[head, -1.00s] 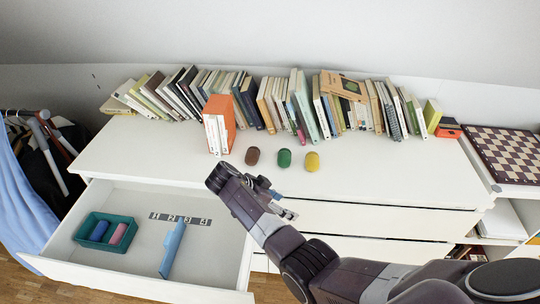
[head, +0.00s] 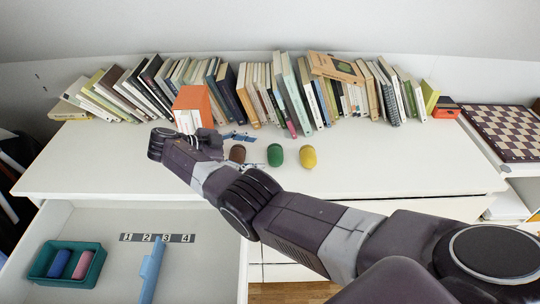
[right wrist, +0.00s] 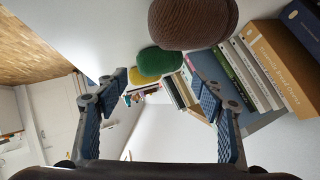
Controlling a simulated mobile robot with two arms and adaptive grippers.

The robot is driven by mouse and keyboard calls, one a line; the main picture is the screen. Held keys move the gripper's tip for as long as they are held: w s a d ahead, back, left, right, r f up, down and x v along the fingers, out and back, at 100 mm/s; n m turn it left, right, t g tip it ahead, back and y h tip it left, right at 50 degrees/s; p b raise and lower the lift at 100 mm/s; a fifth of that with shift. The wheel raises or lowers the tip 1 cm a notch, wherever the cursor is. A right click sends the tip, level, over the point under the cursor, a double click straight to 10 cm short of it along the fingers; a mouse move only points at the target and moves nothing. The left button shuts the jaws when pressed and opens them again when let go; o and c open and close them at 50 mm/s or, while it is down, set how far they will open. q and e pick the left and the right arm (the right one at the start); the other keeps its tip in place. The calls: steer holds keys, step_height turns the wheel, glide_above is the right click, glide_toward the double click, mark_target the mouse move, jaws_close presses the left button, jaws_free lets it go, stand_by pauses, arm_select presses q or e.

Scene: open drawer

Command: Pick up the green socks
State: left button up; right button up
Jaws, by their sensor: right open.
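The green socks (head: 275,155) are a small rolled bundle on the white dresser top, between the brown socks (head: 237,153) and the yellow socks (head: 308,157). My right gripper (head: 246,151) is open over the dresser top, reaching in from the left beside the brown bundle. In the right wrist view, the open fingers (right wrist: 160,92) have nothing between them in their grasp. The green socks (right wrist: 160,61) lie ahead of them, partly covered by the nearer brown bundle (right wrist: 192,22). My left gripper is not in view.
An orange-and-white book (head: 192,108) stands just behind my right gripper, before a row of books (head: 300,95). The drawer (head: 200,235) is open at front left, holding a teal bin (head: 40,268) with blue and pink rolls and a blue divider (head: 151,270).

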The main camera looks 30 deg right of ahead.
mark_target(271, 153)
steer(key=d, duration=0.1)
steer(key=s+d+p, duration=0.1)
steer(key=d, duration=0.1)
steer(key=shift+s+f, duration=0.2)
steer(key=shift+f, duration=0.1)
steer(key=x, duration=0.2)
steer(key=p+x, duration=0.1)
steer(key=shift+w+d+f, duration=0.15)
steer(key=shift+w+f, duration=0.15)
steer(key=shift+f, duration=0.05)
steer(key=shift+d+f, duration=0.1)
steer(key=shift+d, duration=0.1)
steer(key=shift+s, duration=0.1)
steer(key=c, duration=0.9)
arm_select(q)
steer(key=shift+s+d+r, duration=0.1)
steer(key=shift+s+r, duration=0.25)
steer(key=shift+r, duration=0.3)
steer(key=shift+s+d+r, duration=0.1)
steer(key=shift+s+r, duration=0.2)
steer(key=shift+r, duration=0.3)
